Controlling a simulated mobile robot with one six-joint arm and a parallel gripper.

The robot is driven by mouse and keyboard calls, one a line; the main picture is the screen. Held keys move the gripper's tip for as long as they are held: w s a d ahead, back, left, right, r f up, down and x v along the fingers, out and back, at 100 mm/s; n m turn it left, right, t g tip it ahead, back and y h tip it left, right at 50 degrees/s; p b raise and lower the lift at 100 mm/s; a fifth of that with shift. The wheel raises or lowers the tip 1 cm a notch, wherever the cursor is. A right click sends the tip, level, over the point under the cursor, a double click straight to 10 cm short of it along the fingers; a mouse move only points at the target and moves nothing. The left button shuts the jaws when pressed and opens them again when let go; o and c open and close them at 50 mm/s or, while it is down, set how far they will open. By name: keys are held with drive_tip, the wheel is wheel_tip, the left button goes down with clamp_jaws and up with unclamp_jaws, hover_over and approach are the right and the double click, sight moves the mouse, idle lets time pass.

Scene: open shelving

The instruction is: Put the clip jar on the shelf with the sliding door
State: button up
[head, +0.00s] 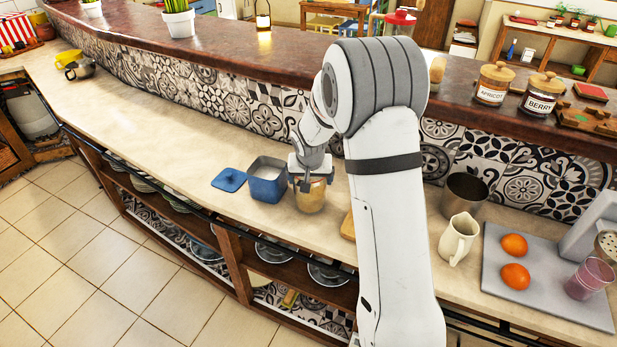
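A small glass jar with amber contents (311,199), which looks like the clip jar, stands on the pale counter beside a blue-grey canister. My gripper (309,181) points down over it, with its fingers at the jar's upper part. I cannot tell whether the fingers press on the glass or stand just clear of it. My wrist hides the jar's top. Open wooden shelves (234,262) run below the counter, holding bowls and plates. I cannot make out a sliding door on them.
The open blue-grey canister (267,184) and its blue lid (229,179) are left of the jar. The counter's left stretch (150,128) is clear.

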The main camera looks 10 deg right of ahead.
drive_tip(key=shift+r, duration=0.1)
drive_tip(key=o, duration=1.2)
drive_tip(key=shift+c, duration=0.2)
drive_tip(key=shift+o, duration=0.6)
